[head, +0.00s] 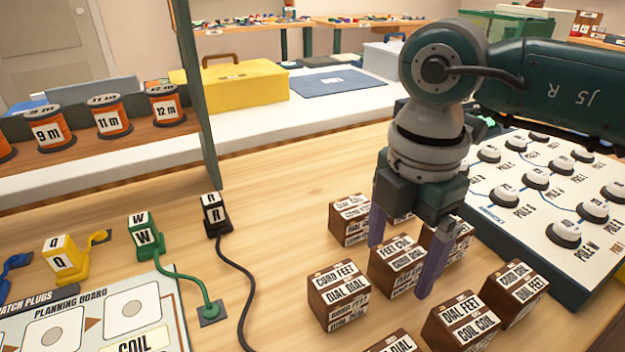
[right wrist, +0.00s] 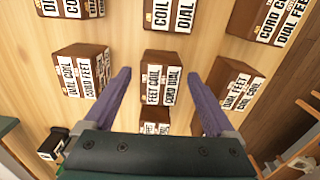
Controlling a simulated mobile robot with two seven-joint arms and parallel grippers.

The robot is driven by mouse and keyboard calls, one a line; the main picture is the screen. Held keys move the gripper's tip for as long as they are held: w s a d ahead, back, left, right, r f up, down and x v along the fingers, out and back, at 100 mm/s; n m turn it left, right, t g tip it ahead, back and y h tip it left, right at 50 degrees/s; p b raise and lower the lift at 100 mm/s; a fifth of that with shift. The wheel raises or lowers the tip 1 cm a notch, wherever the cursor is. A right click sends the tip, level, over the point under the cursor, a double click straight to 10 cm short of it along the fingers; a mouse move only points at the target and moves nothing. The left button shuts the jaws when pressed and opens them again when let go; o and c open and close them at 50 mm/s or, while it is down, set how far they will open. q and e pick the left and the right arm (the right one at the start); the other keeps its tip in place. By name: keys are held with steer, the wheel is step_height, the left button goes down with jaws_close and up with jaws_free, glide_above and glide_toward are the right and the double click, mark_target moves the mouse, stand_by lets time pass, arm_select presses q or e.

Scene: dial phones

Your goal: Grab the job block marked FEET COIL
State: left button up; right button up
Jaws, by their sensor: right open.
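The brown block marked FEET COIL (head: 397,265) stands on the wooden table among similar blocks. In the right wrist view it shows midway between the fingers (right wrist: 162,78), with FEET COIL on one label and CORD DIAL on another. My right gripper (head: 401,269) is open and points down, one purple finger on each side of this block in the head view. I cannot tell whether the fingertips reach down beside it or touch it. Part of the block's right side is hidden by a finger. My left gripper is not in view.
Close neighbours are the CORD FEET block (head: 338,293), the DIAL FEET block (head: 463,322) and a block behind (head: 349,220). A white panel of round knobs (head: 515,215) lies right. Coloured plugs, a black-corded one (head: 214,214) among them, stand left. Bare table lies between.

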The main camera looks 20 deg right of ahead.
steer(key=shift+f, duration=0.15)
jaws_close()
stand_by(0.6)
